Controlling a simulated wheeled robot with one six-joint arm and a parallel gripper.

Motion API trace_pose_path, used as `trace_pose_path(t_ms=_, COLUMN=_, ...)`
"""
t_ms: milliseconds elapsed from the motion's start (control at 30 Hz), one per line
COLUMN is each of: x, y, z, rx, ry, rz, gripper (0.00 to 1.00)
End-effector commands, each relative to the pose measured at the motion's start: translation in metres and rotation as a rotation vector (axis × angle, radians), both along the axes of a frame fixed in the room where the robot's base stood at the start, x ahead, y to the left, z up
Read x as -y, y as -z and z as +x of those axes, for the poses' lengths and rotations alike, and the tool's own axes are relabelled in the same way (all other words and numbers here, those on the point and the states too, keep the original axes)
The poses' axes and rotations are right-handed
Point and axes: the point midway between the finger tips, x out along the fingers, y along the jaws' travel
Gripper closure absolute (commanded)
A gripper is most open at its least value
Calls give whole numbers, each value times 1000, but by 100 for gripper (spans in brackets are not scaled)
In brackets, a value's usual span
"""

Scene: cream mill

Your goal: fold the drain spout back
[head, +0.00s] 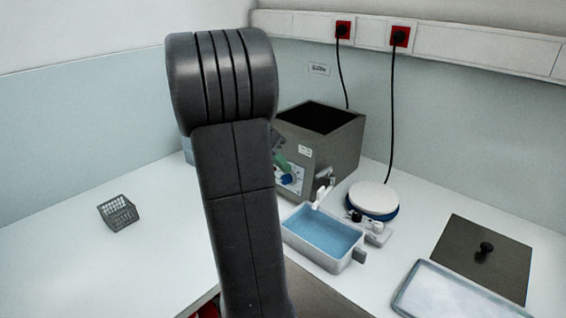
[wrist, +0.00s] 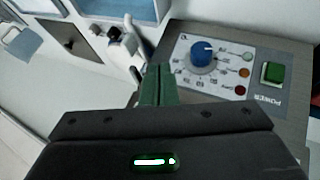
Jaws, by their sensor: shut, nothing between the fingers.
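In the wrist view the spout (wrist: 122,47) sticks out from the tank beside the control panel (wrist: 222,58). My gripper (wrist: 158,82) is shut and empty, its green fingers together in front of the panel, close to the spout; I cannot tell if they touch. In the head view my arm hides most of the gripper.
A round white-lidded device (head: 374,196) stands right of the tray. A dark lid with a knob (head: 470,262) and a shallow tray (head: 445,295) lie at the right. A wire basket (head: 118,213) is at the left, with clear worktop around it. Black cables (head: 392,120) hang from the wall.

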Motion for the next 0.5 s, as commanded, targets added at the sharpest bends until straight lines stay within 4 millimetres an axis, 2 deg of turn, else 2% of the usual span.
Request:
trace_pose_path(t_ms=300, x=42, y=55, z=0, rx=-5, ry=4, rz=1, gripper=100)
trace_pose_path(t_ms=500, x=64, y=50, z=-18, rx=-1, ry=2, rz=1, gripper=100)
